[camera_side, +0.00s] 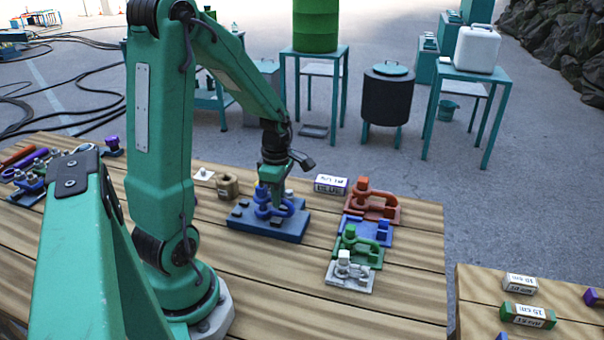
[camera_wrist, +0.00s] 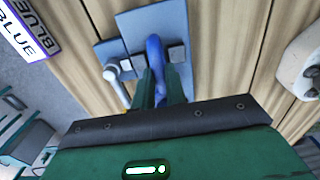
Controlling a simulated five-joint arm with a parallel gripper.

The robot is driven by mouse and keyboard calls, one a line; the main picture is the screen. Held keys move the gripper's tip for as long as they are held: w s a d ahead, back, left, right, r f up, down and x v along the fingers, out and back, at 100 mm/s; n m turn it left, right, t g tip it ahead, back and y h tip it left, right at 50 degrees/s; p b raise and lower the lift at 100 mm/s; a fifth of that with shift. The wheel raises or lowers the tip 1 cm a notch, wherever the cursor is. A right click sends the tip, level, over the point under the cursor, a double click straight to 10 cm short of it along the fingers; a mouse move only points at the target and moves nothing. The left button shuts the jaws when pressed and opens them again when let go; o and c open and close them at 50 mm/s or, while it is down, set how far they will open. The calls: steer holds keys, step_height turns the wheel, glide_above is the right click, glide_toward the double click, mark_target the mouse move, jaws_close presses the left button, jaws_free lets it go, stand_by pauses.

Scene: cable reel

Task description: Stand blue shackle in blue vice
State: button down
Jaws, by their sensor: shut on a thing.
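The blue shackle (camera_side: 272,208) is a rounded blue piece held upright at the blue vice (camera_side: 262,229). My gripper (camera_side: 272,186) points down from above and is shut on it. In the wrist view the blue shackle (camera_wrist: 155,52) shows as a narrow blue bar between the green fingers of my gripper (camera_wrist: 163,88). Below it lies the blue-grey plate of the vice (camera_wrist: 150,22), with dark blocks on either side of the shackle. The fingers hide the shackle's lower part, so I cannot tell how deep it sits.
A BLUE label block (camera_side: 331,185) stands just right of the vice. Farther right are a red stand (camera_side: 384,210) with its shackle, a blue stand (camera_side: 352,232) with no shackle seen, a green one (camera_side: 345,256) and a white one (camera_side: 338,279). The front boards are clear.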

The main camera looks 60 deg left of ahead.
steer(key=shift+f, duration=0.15)
steer(key=c, duration=1.4)
jaws_free()
steer(key=shift+o, duration=0.2)
steer(key=shift+f, duration=0.1)
steer(key=shift+r, duration=3.95)
steer(key=shift+d+r+m, duration=0.35)
steer(key=shift+d+m, duration=0.1)
steer(key=shift+m, duration=0.15)
steer(key=s+d+r+m+t, duration=0.2)
steer(key=d+r+m, duration=0.2)
steer(key=d+m, duration=0.4)
steer(key=s+d+r+m+t, duration=0.3)
steer(key=d+r+m, duration=0.2)
steer(key=m, duration=1.2)
steer(key=d, duration=0.3)
steer(key=shift+m+t, duration=0.3)
steer(key=shift+m, duration=0.1)
